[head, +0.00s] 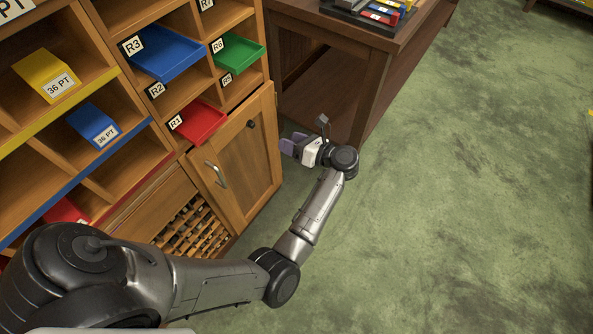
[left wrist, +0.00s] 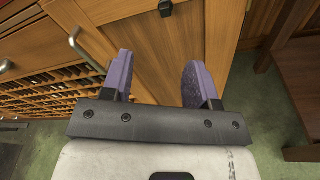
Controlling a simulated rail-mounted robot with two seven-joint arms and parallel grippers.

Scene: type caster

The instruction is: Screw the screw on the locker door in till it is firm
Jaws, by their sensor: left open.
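The locker door (head: 237,160) is a wooden panel low on the cabinet, with a silver bar handle (head: 216,174) on its left side. A small dark screw head (head: 251,124) stands out near the door's upper right. It also shows at the top edge of the left wrist view (left wrist: 165,8), partly cut off. My left gripper (head: 287,147) is open, with purple finger pads apart and nothing between them. It is to the right of the door and not touching the screw. In the left wrist view the screw lies beyond and above the fingertips (left wrist: 158,75).
Red (head: 198,122), blue (head: 165,54) and green (head: 238,50) trays jut out of the shelves above the door. A wooden table (head: 335,35) stands behind my left gripper. The green floor (head: 450,200) to the right is clear.

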